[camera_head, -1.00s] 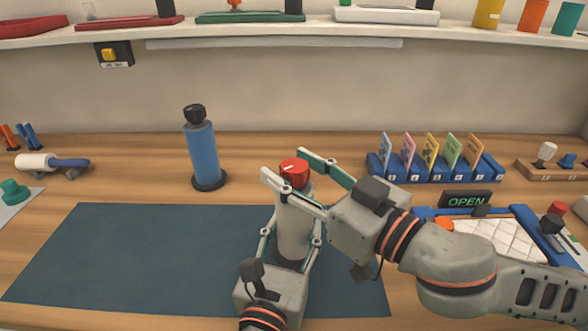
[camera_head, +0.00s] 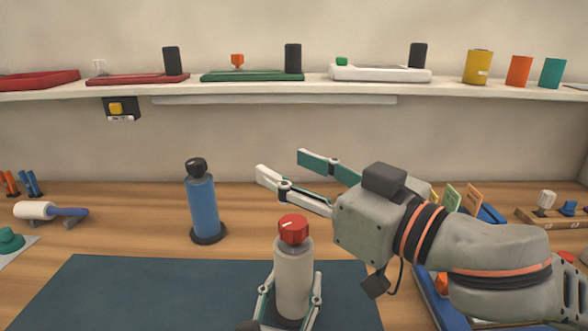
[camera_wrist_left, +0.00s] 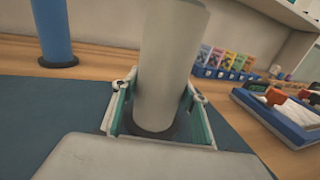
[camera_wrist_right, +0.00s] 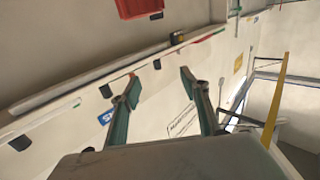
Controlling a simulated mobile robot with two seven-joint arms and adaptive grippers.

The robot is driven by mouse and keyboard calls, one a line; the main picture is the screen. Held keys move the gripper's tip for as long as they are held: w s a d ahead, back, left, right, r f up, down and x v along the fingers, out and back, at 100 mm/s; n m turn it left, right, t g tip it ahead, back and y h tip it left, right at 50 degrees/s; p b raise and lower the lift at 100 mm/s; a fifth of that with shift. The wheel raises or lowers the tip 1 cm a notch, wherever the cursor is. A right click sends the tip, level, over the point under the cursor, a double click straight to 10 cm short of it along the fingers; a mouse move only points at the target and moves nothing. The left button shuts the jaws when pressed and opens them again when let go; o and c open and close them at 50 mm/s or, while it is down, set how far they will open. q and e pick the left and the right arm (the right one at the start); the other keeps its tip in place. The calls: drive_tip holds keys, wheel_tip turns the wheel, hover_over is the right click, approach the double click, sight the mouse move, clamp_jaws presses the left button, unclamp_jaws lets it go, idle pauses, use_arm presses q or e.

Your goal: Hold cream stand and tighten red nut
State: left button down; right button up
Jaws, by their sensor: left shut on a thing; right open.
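The cream stand (camera_head: 293,275) stands upright on the dark mat, with the red nut (camera_head: 293,229) on its top. My left gripper (camera_head: 291,300) is shut around the stand's lower body; it also shows in the left wrist view (camera_wrist_left: 160,110), where the stand (camera_wrist_left: 170,60) rises between its fingers. The nut is outside that view. My right gripper (camera_head: 283,172) is open and empty, above and apart from the nut, its fingers pointing left. In the right wrist view its spread fingers (camera_wrist_right: 160,90) hold nothing, and neither stand nor nut shows.
A blue stand with a black knob (camera_head: 202,205) is behind and left of the cream stand. The dark mat (camera_head: 130,290) is bare on the left. A blue card rack (camera_wrist_left: 225,72) and a blue tray (camera_wrist_left: 280,120) are at the right. A shelf (camera_head: 300,88) runs along the back.

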idle(0.3)
drive_tip(key=w+a+r+n+g+y, duration=0.1)
drive_tip(key=w+a+r+n+y, duration=0.15)
drive_tip(key=w+r+y, duration=0.2)
drive_tip(key=n+g, duration=1.1)
drive_tip(key=g, duration=0.8)
approach(293, 227)
drive_tip(key=shift+h, duration=0.25)
drive_tip(key=x, duration=0.6)
drive_tip(key=w+x, duration=0.1)
drive_tip(key=x, duration=0.2)
drive_tip(key=shift+a+f, duration=0.4)
drive_tip(key=shift+a, duration=0.15)
drive_tip(key=shift+c, duration=0.3)
drive_tip(key=c, duration=1.1)
